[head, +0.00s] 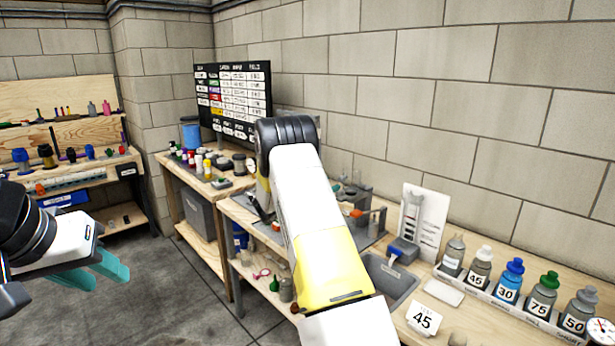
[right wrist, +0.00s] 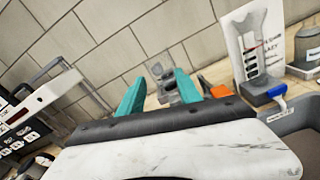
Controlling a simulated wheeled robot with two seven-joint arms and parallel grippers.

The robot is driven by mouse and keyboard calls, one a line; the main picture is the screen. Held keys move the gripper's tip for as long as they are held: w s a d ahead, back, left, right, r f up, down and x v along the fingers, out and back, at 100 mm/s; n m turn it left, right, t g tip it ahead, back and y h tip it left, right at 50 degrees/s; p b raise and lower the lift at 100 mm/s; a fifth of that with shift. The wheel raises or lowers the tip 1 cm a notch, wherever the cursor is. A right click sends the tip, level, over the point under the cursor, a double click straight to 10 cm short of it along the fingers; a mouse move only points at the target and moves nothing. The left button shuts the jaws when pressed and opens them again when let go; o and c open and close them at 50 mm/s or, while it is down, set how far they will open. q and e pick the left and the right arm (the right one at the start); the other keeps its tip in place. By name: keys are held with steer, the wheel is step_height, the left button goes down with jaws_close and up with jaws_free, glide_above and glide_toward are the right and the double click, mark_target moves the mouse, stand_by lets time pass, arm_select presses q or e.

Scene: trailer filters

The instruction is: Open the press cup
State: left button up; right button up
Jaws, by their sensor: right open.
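A small grey device (right wrist: 186,88), possibly the press with its cup, stands on the bench beyond my right fingers in the right wrist view. Its details are too small to tell, and I cannot tell whether a cup is open. Grey items (head: 352,192) stand at the same part of the bench in the head view, partly hidden by my right arm. My right gripper (right wrist: 160,92) has its teal fingers apart, with nothing held between them; the arm hides it in the head view. My left gripper (head: 108,275) is open and empty over the floor at the left.
An orange item (right wrist: 219,92) lies close right of my right fingers. A blue-and-grey device (head: 402,250), a sink basin (head: 388,283) and a rack of numbered bottles (head: 508,300) fill the bench's right part. A black chart board (head: 233,100) stands at the back.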

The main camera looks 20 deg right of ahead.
mark_target(339, 180)
steer(key=x, duration=0.7)
steer(key=shift+w+d, duration=0.25)
steer(key=shift+w, duration=0.2)
jaws_close()
stand_by(1.0)
